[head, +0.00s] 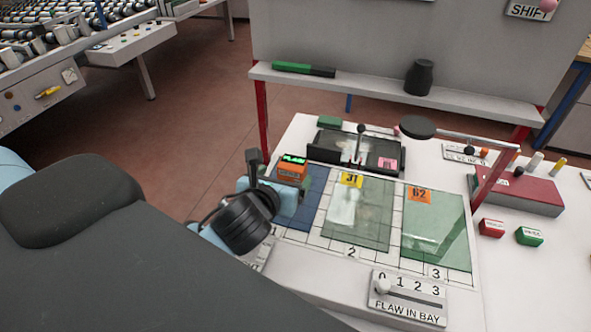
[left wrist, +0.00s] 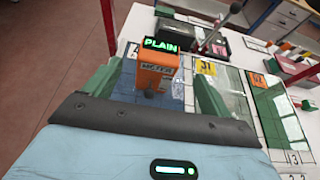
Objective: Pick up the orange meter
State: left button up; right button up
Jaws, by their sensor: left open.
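The orange meter (head: 292,172) stands upright at the back left of the white bench, by the blue bay. Its green display reads PLAIN, and the meter also shows large in the left wrist view (left wrist: 155,72). My left gripper (head: 278,178) is open and close to the meter. In the left wrist view, the two green finger pads of my left gripper (left wrist: 153,92) lie on either side of the meter, with gaps showing; I cannot tell how deep it sits between them. Its lower part is partly hidden in the head view. My right gripper is not in view.
Glass panes tagged 31 (head: 372,235) and 62 (head: 448,240) lie right of the meter. A black device with a lever (head: 355,150) stands behind. A shelf (head: 380,90) on red posts spans the back. A FLAW IN BAY selector (head: 408,298) is in front.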

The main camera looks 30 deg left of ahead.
aim_at(291, 167)
pick_arm(q)
jog(key=shift+x, duration=1.2)
jog(key=shift+w+a+f, duration=0.1)
jog(key=shift+w+a, duration=0.1)
jog(key=shift+w, duration=0.35)
jog(key=x, duration=0.4)
jog(key=shift+w, duration=0.1)
jog(key=c, duration=1.3)
notch_tip(291, 167, up, 10)
jog(key=shift+r, duration=0.2)
